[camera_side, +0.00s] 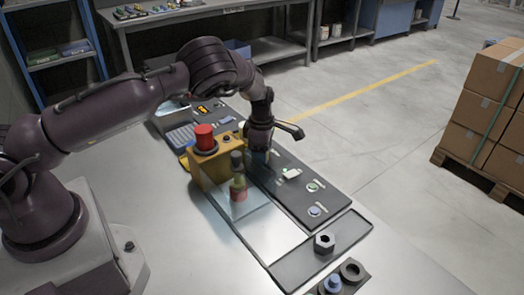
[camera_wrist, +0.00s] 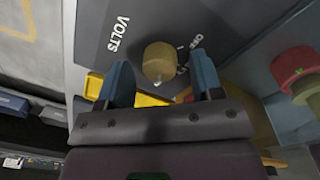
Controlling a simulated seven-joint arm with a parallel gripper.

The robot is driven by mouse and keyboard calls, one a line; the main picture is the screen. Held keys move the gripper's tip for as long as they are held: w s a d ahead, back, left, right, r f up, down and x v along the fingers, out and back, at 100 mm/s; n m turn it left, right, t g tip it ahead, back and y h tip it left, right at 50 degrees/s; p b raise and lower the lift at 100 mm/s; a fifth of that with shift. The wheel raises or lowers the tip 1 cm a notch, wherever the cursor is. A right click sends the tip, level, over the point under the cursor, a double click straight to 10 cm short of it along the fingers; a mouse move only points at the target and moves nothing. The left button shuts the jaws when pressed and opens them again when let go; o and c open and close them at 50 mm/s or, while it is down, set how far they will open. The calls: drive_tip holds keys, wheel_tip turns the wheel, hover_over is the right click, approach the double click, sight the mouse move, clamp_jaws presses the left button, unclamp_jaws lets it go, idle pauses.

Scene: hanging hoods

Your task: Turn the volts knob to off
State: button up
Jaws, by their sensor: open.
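The volts knob (camera_wrist: 158,57) is a round tan knob on a dark grey panel (camera_wrist: 225,22). The white VOLTS label lies to its left, and small white lettering, partly hard to read, lies to its right. My gripper (camera_wrist: 163,70) is open in the wrist view, with one blue finger on each side of the knob's near part. A gap shows between the knob and each finger, and I see no contact. In the side view my gripper (camera_side: 258,158) points down over the panel. The volts knob cannot be made out there. The knob's exact setting is unclear.
A yellow box with a red button (camera_side: 204,137) stands close to the left of my gripper, and the button also shows in the wrist view (camera_wrist: 295,65). A clear cover stands in front over a stacked light (camera_side: 238,185). A tray with a hex nut (camera_side: 324,243) lies nearer.

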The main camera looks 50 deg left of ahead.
drive_tip(key=shift+f, duration=0.1)
drive_tip(key=c, duration=0.9)
